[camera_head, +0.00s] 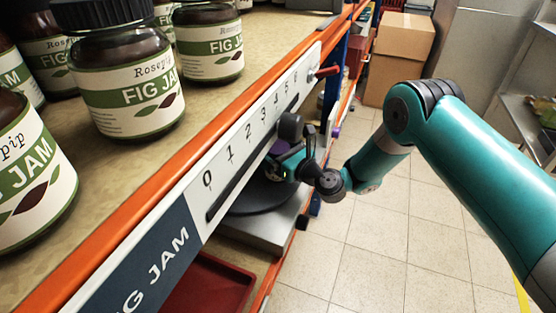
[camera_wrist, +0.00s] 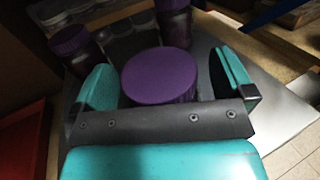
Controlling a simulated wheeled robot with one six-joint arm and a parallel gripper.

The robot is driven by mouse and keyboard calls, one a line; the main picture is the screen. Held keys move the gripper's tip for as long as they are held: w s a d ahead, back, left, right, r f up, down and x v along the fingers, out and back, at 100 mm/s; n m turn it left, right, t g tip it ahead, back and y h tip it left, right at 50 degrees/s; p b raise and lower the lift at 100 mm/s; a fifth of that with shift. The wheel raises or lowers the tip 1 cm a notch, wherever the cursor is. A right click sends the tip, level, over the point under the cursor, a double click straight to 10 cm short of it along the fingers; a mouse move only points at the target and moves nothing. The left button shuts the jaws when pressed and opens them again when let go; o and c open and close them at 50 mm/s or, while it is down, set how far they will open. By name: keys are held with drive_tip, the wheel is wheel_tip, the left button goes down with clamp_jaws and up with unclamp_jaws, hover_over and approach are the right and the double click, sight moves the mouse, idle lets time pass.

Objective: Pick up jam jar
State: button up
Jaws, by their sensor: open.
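In the wrist view, a jar with a wide purple lid (camera_wrist: 160,77) stands between the two teal fingers of my gripper (camera_wrist: 163,74). The fingers are apart, with a gap showing on both sides of the lid. The jar's body and label are mostly hidden below the lid and behind the gripper's dark bar. In the head view, my gripper (camera_head: 290,152) reaches under the front edge of the upper shelf, and the jar there is largely hidden.
Another purple-lidded jar (camera_wrist: 69,40) stands behind at left, and one more (camera_wrist: 174,20) stands behind. Fig jam jars (camera_head: 128,85) fill the upper shelf, whose orange edge (camera_head: 140,222) is close to my arm. A red tray (camera_head: 210,288) lies below. The tiled floor (camera_head: 370,250) is clear.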

drive_tip(key=shift+c, duration=0.5)
drive_tip(key=shift+r, duration=0.1)
drive_tip(key=c, duration=1.6)
drive_tip(key=shift+r, duration=0.25)
clamp_jaws()
wheel_tip(320, 180, up, 10)
drive_tip(key=shift+f+p, duration=0.25)
drive_tip(key=shift+p, duration=0.8)
drive_tip(key=shift+s, duration=0.1)
